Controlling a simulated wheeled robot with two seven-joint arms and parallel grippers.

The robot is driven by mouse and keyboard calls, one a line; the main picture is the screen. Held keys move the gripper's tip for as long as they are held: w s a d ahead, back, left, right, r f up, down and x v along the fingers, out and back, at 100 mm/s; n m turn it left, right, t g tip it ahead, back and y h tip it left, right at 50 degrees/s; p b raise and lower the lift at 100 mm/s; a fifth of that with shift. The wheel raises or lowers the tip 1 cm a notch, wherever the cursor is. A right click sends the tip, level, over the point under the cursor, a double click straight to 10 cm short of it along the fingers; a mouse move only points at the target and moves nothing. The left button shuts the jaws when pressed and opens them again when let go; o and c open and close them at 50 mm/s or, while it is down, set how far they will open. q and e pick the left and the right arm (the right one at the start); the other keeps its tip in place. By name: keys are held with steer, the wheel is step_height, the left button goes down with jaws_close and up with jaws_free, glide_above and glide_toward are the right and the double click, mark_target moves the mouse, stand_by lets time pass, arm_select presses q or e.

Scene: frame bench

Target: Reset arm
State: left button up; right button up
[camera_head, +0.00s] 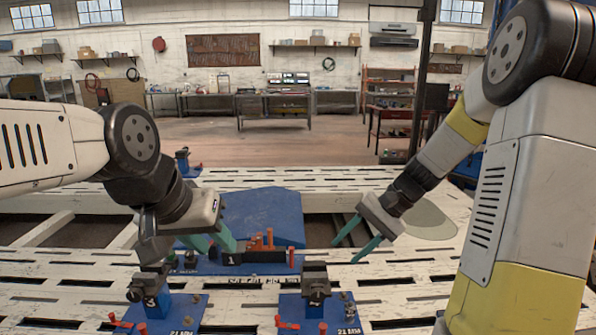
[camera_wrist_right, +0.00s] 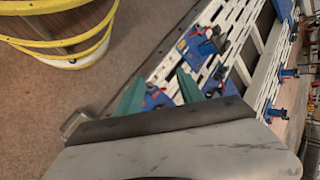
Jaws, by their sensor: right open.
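My left gripper (camera_head: 222,246) comes in from the left, low over the bench beside the black clamp block marked 1 (camera_head: 262,257). Its two green fingers look apart, and I see nothing between them; the wrist partly hides the space there. My right gripper (camera_head: 347,253) is open and empty, its green fingers spread and pointing down-left above the slatted bench (camera_head: 420,270). In the right wrist view, my right gripper (camera_wrist_right: 160,80) also shows two separate green fingers with nothing held.
A blue sloped block (camera_head: 265,210) stands behind the block marked 1. Orange pegs (camera_head: 262,240) rise between the grippers. A grey oval patch (camera_head: 428,222) lies right of my right gripper.

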steer(key=s+d+r+n+t+h, duration=0.2)
steer(key=s+r+n+t+h, duration=0.3)
steer(key=s+r, duration=0.7)
steer(key=shift+s+n+t, duration=0.5)
steer(key=shift+s+n, duration=0.1)
steer(key=shift+s, duration=1.4)
steer(key=shift+a+r, duration=0.1)
